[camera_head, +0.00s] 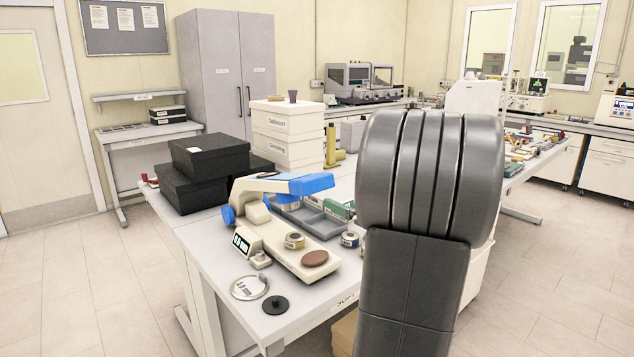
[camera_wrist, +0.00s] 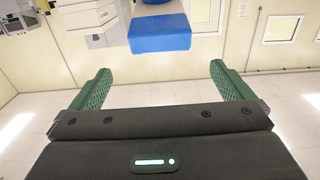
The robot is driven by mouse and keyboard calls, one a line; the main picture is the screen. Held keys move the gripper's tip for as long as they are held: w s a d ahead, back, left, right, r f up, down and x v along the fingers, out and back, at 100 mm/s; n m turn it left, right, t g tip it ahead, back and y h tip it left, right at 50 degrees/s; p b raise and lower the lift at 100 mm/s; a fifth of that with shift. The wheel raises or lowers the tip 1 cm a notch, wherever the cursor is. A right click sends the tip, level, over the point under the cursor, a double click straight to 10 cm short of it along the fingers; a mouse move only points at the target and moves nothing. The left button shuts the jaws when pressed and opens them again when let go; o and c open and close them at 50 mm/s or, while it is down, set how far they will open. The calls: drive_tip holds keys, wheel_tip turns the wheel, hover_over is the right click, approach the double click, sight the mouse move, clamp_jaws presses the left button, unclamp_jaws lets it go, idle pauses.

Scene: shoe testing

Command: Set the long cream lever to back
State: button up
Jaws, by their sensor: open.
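The long cream lever (camera_head: 268,184) sits on top of a cream bench machine (camera_head: 292,256) in the head view. It lies roughly level, with a blue block-shaped end (camera_head: 312,184) pointing right. In the wrist view, a blue block (camera_wrist: 160,33), apparently that end, is at the top centre, ahead of and between the fingers. My gripper (camera_wrist: 161,82) has two green fingers spread wide with nothing between them. It appears apart from the blue block. In the head view my own dark arm covers most of the gripper's area.
A round brown pad (camera_head: 314,258), small tins (camera_head: 294,240), a round dish (camera_head: 249,287) and a black disc (camera_head: 276,304) lie near the front. Open floor lies left of the table.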

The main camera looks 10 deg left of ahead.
sight(320, 184)
drive_tip(key=p+x, duration=0.1)
drive_tip(key=x, duration=1.2)
drive_tip(key=shift+w+a, duration=0.1)
drive_tip(key=shift+c, duration=0.2)
